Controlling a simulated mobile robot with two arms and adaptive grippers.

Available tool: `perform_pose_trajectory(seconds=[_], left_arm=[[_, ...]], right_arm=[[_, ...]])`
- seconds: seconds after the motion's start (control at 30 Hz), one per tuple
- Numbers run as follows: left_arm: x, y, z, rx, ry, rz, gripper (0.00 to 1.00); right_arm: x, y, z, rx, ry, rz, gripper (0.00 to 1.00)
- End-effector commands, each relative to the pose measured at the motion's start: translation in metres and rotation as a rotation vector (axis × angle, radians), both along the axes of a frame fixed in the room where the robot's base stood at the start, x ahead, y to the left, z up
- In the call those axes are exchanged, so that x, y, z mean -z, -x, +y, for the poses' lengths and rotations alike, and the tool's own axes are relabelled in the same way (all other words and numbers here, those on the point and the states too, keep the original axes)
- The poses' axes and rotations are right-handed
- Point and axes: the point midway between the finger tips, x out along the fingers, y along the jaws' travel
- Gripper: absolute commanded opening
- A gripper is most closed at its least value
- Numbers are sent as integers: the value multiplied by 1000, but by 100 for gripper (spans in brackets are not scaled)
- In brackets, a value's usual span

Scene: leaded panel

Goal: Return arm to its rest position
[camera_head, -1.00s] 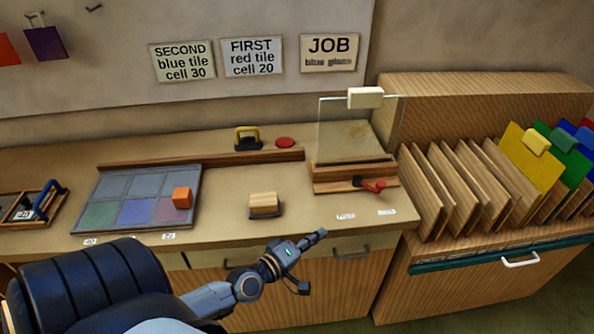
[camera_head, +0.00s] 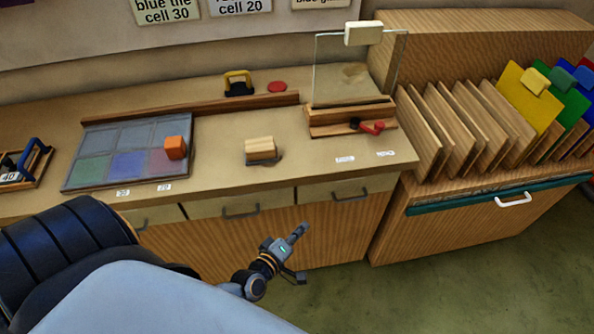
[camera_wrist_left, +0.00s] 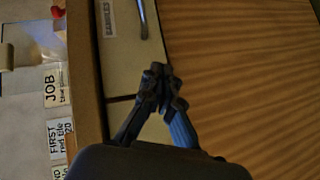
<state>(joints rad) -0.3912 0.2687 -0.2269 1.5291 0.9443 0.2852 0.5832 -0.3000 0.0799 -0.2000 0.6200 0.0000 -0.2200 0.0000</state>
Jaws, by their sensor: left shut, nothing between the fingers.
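My left arm comes in from the lower left of the head view. Its gripper (camera_head: 299,254) hangs in front of the workbench drawers, below the benchtop edge, and holds nothing. In the left wrist view its dark fingertips (camera_wrist_left: 162,78) meet, with the drawer fronts and wooden cabinet face beyond them. My right gripper is not in view.
The bench (camera_head: 225,180) holds a tile panel (camera_head: 95,172) with an orange block (camera_head: 175,147), a wooden block (camera_head: 260,148) and a glass sheet (camera_head: 335,75) in a wooden stand. A rack of wooden dividers (camera_head: 470,125) stands right. Green floor (camera_head: 430,285) is clear.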

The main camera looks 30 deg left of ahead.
Motion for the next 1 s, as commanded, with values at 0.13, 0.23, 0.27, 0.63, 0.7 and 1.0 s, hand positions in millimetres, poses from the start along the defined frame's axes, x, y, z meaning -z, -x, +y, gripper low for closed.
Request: perform_pose_trajectory(seconds=[0.13, 0.23, 0.27, 0.63, 0.7, 1.0], left_arm=[[3, 1, -3, 0, 0, 3, 0], [4, 1, -3, 1, -2, 4, 0], [6, 2, -3, 3, -7, 9, 0], [176, 103, -14, 362, -521, 422, 0], [214, 141, -15, 487, -636, 530, 0], [306, 304, -12, 1025, -957, 875, 0]], right_arm=[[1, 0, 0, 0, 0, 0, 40], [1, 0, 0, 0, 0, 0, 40], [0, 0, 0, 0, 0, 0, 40], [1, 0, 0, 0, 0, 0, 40], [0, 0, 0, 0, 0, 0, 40], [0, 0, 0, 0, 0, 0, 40]])
